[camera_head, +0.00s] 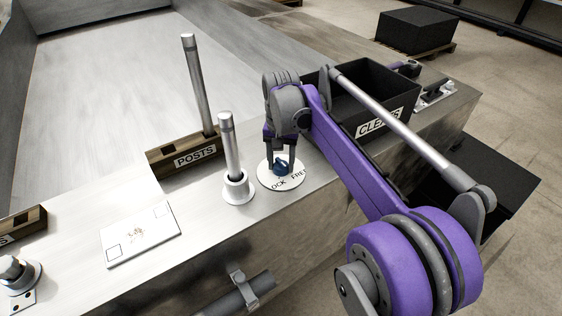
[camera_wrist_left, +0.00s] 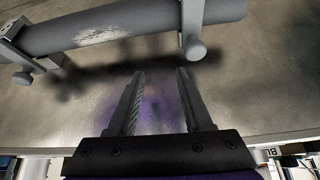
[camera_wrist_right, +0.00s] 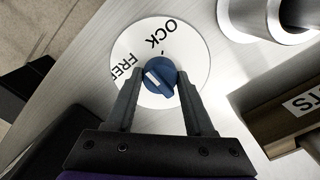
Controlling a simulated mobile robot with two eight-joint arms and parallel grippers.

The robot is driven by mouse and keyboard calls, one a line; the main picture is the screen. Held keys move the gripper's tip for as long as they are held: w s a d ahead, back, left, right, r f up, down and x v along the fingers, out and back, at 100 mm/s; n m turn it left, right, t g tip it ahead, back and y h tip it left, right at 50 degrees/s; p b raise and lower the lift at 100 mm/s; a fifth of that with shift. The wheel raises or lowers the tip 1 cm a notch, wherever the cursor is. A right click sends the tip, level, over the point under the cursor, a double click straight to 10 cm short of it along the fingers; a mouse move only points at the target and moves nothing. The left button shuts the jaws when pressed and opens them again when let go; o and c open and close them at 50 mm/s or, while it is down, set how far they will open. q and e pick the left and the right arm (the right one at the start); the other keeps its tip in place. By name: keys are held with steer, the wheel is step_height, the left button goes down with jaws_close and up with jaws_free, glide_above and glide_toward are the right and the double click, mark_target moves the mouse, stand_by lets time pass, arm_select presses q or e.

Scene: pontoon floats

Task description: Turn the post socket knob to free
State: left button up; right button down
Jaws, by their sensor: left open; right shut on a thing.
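The blue knob (camera_head: 281,167) sits on a round white dial plate (camera_head: 265,179), beside the socket (camera_head: 238,188) that holds an upright metal post (camera_head: 230,145). My right gripper (camera_head: 280,163) is pointed down and shut on the knob. The right wrist view shows the knob (camera_wrist_right: 160,77) between the fingertips, with a slanted white bar on its top. The dial plate (camera_wrist_right: 190,50) carries partly hidden words, "FREE" at left and "LOCK" above; which one the knob marks is not clear. My left gripper (camera_wrist_left: 160,78) is open and empty, facing a grey pipe (camera_wrist_left: 130,30) in clamps.
A posts box (camera_head: 158,168) with another upright post stands left of the knob. A black cleats bin (camera_head: 400,105) stands close on the right, by my right arm. A white card (camera_head: 140,236) lies near the bench's front edge.

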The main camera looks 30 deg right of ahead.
mark_target(281, 162)
steer(key=n, duration=0.4)
steer(key=shift+n, duration=2.5)
steer(key=shift+c, duration=1.4)
jaws_free()
steer(key=shift+r, duration=0.1)
arm_select(q)
steer(key=shift+w+r+p, duration=0.3)
steer(key=shift+r+p, duration=0.1)
steer(key=shift+r, duration=0.2)
arm_select(e)
step_height(281, 162, up, 11)
